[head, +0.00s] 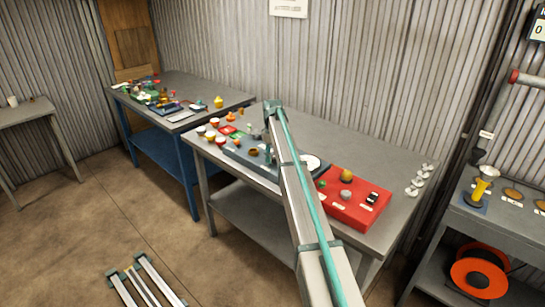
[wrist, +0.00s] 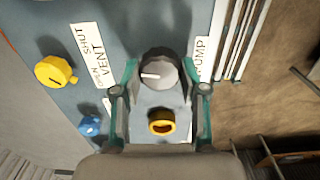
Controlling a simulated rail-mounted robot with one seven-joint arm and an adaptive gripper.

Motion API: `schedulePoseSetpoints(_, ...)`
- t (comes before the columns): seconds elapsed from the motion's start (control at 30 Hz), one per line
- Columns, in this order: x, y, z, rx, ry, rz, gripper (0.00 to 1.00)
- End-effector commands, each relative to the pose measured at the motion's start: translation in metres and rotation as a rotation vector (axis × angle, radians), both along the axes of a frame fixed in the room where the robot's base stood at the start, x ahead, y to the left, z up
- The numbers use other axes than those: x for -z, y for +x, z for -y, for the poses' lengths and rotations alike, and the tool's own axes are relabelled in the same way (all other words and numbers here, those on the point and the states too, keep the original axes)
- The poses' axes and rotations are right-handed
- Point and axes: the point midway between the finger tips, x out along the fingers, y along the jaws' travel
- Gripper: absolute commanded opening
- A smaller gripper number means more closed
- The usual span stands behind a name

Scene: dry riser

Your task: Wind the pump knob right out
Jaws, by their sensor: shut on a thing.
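The pump knob (wrist: 158,70) is a round grey knob with a white pointer line, standing on a blue-grey panel (wrist: 205,20). The label PUMP (wrist: 201,60) lies just right of it, partly covered by a finger. The knob's pointer lies to the left in the wrist view. My gripper (wrist: 161,72) is shut on the knob, one green finger on each side. In the head view my own arm hides the knob and most of the gripper.
A yellow knob (wrist: 56,72) stands beside the VENT label (wrist: 92,55), left of the fingers. A blue knob (wrist: 89,126) and a yellow-rimmed round fitting (wrist: 162,124) are close to my gripper. A red board (head: 350,205) lies right of my arm on the bench.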

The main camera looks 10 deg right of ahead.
Motion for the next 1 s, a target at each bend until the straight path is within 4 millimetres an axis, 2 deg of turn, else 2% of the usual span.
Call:
schedulePoseSetpoints(0.3, -0.0002, 0.0, -0.0001, -0.137, 0.001, 0.001, 0.08)
schedulePoseSetpoints(0.87, -0.0003, 0.0, -0.0001, -0.166, 0.0, 0.0, 0.08)
schedulePoseSetpoints(0.9, -0.0003, 0.0, -0.0001, -0.166, 0.0, 0.0, 0.5)
schedulePoseSetpoints(1.0, -0.0003, -0.0001, -0.0001, -0.165, 0.0, 0.0, 0.66)
